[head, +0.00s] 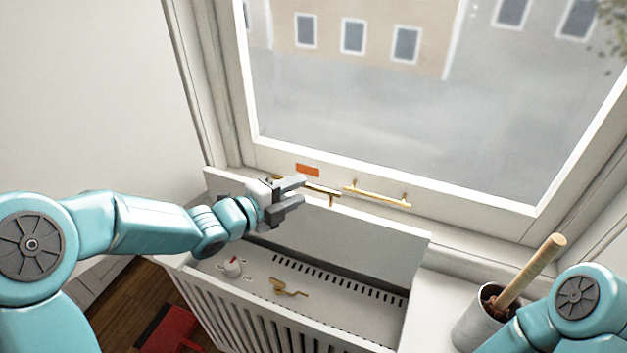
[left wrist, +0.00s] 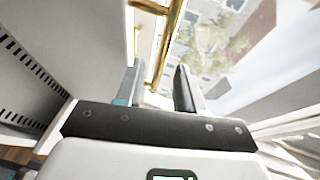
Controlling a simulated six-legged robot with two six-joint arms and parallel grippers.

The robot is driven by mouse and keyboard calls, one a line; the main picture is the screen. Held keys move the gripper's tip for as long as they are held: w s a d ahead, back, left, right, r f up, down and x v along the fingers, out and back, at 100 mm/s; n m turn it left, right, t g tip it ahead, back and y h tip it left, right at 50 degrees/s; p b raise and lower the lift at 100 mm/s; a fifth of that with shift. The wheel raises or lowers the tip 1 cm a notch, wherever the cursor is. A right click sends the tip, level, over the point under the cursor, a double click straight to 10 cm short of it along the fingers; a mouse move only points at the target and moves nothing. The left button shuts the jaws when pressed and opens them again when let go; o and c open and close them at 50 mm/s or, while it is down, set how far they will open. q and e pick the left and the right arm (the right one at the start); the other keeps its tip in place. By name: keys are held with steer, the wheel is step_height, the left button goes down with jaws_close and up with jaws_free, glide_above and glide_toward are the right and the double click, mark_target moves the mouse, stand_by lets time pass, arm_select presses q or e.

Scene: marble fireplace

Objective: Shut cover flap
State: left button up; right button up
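The cover flap (head: 350,240) is a white panel standing raised at the back of the slatted white cover box (head: 255,315), below the window. The box top is open and its slotted inside shows. My left gripper (head: 303,194) is at the flap's upper edge, left of its middle, with its fingers apart. In the left wrist view the gripper (left wrist: 158,88) shows a gap between its fingers and holds nothing. A brass bar (left wrist: 168,40) lies just ahead of them; whether they touch it I cannot tell. My right arm enters at lower right, its gripper out of view.
Brass handles (head: 377,196) sit along the window's lower frame. A grey pot (head: 477,322) with a wooden stick stands on the sill at right. A red object (head: 172,330) is on the floor.

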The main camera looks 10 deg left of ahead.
mark_target(305, 187)
arm_select(q)
steer(key=x, duration=0.6)
steer(key=shift+s+p, duration=0.1)
steer(key=shift+p, duration=0.25)
jaws_close()
